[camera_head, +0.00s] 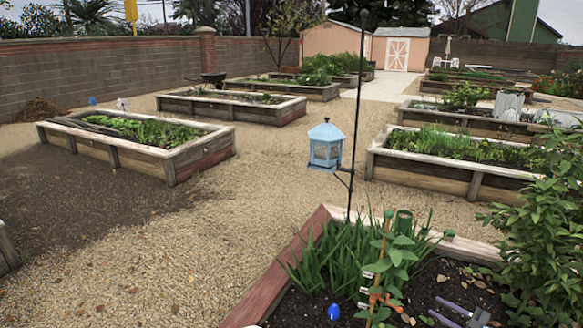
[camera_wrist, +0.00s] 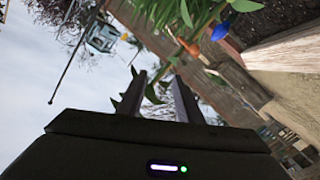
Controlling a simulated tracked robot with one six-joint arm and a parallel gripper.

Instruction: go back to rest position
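My gripper (camera_wrist: 158,85) shows in the wrist view, with its two dark fingers apart and sky and green leaves visible between them. It appears open, and I see nothing held. The leaves look to be beyond or close to the fingers; I cannot tell whether they touch. My gripper and arm do not show in the head view. The near raised bed (camera_head: 280,275) has a wooden rim and holds green plants (camera_head: 335,255). A bamboo stake (camera_head: 381,262) with an orange clip (camera_head: 380,297) stands among them.
A blue bulb-shaped object (camera_head: 333,312) and a hand fork (camera_head: 462,313) are in that bed. A leafy bush (camera_head: 545,235) stands right. Open gravel (camera_head: 165,255) lies left.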

